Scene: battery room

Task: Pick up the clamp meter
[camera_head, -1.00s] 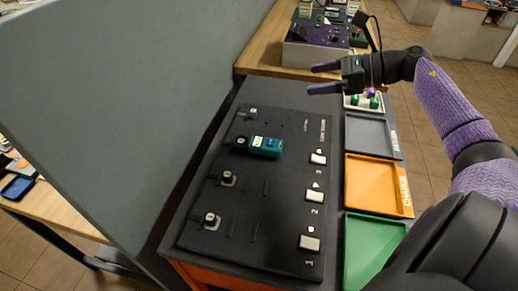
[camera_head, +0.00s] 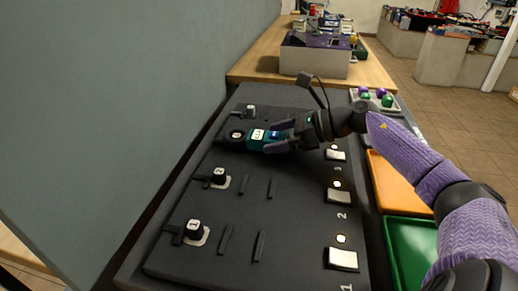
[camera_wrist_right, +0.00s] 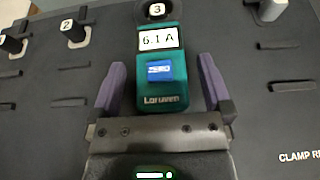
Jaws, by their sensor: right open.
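The clamp meter (camera_head: 257,138) is a teal device with a white display and a blue button, lying on the black panel at its third position. In the right wrist view the clamp meter (camera_wrist_right: 162,72) shows "6.1 A", with its top end at the knob marked 3. My right gripper (camera_head: 279,138) is open at the meter's near end. In the wrist view its two purple fingers (camera_wrist_right: 162,88) stand on either side of the meter's lower body, with a visible gap on each side. My left gripper is not in view.
The black panel (camera_head: 215,258) carries posts marked 1 (camera_head: 194,229) and 2 (camera_head: 219,175), upright ribs and white switches (camera_head: 342,258) along its right side. Orange (camera_head: 398,185) and green (camera_head: 410,245) trays lie to the right. A grey partition (camera_head: 90,120) stands on the left.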

